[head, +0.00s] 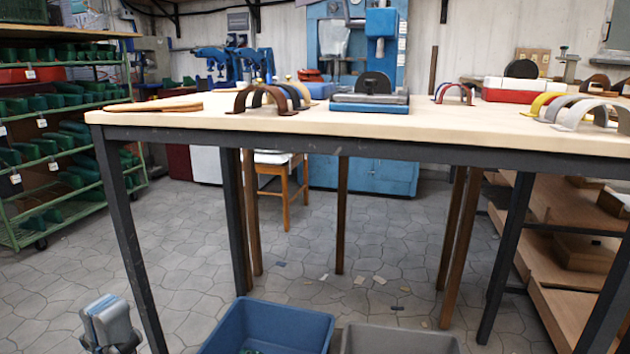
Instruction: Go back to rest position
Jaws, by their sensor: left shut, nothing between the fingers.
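My left gripper (108,318) is at the bottom left of the head view, low over the tiled floor and left of the table's front leg. Its fingers are together and hold nothing. It touches no object. My right gripper does not show in the head view.
A wooden-topped table (300,124) with dark metal legs spans the view, bearing curved straps and sole pieces. A blue bin (270,318) and a grey bin (395,340) stand on the floor in front. A green shelf rack (60,150) is at left. Scraps lie under the table.

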